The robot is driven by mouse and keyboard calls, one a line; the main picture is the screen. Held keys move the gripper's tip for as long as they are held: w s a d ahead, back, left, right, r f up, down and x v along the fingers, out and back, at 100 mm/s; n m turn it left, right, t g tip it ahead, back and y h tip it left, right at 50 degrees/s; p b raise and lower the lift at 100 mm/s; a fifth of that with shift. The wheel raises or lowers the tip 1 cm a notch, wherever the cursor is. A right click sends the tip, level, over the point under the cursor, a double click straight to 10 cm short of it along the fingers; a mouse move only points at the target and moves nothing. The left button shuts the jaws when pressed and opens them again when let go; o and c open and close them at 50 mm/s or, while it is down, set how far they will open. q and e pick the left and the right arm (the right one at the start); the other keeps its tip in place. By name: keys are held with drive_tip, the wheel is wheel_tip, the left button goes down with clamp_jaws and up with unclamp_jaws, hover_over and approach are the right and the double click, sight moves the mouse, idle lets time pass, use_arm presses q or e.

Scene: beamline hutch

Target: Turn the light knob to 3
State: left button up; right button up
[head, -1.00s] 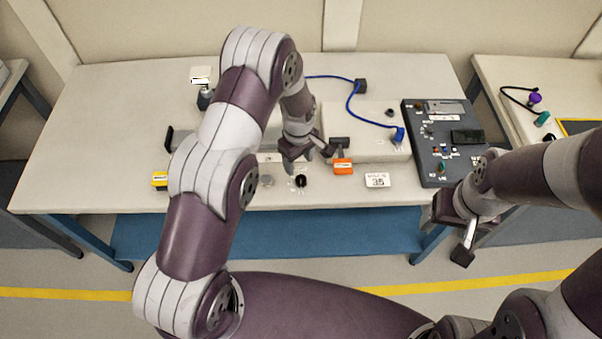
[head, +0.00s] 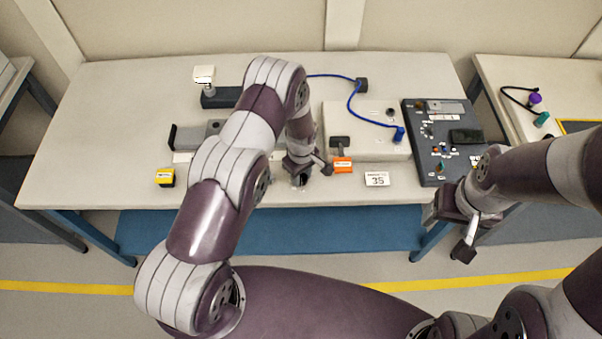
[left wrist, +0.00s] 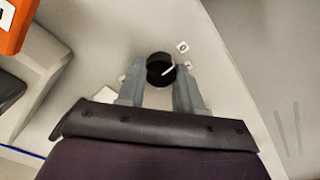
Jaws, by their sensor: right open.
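A round black knob (left wrist: 160,70) with a pale pointer line sits on the light surface in the left wrist view. The pointer slants up and right. Small white labels surround it; one above right reads 0 (left wrist: 182,47). My left gripper (left wrist: 159,82) has its two fingers apart, one on each side of the knob; I cannot tell whether they touch it. In the head view my left gripper (head: 303,170) is over the knob at the table's front and mostly hides it. My right gripper (head: 449,231) is open and empty in front of the table's right end.
An orange-labelled item (head: 342,165) is close right of my left gripper. A white card reading 35 (head: 377,179), a dark control panel (head: 430,170) and a blue cable (head: 352,105) lie further right. A yellow-and-black block (head: 165,177) stands at left.

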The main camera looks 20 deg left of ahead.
use_arm(q)
drive_tip(key=shift+f+m+b, duration=0.15)
drive_tip(key=shift+m+b, duration=0.7)
drive_tip(key=shift+m, duration=0.25)
drive_tip(key=m+b, duration=0.2)
drive_tip(key=m, duration=0.1)
drive_tip(key=shift+w, duration=0.1)
drive_tip(key=m+b, duration=0.1)
drive_tip(key=m, duration=0.3)
drive_tip(key=shift+d+b, duration=0.1)
drive_tip(key=shift+b, duration=0.2)
drive_tip(key=m+b, duration=0.1)
drive_tip(key=m, duration=0.3)
drive_tip(key=shift+m, duration=0.3)
drive_tip(key=m+b, duration=0.2)
drive_tip(key=m, duration=0.4)
drive_tip(key=shift+d, duration=0.1)
drive_tip(key=m, duration=0.3)
drive_tip(key=shift+r+m, duration=0.2)
drive_tip(key=shift+m, duration=0.2)
drive_tip(key=shift+m+b, duration=0.45)
drive_tip(key=shift+m, duration=1.05)
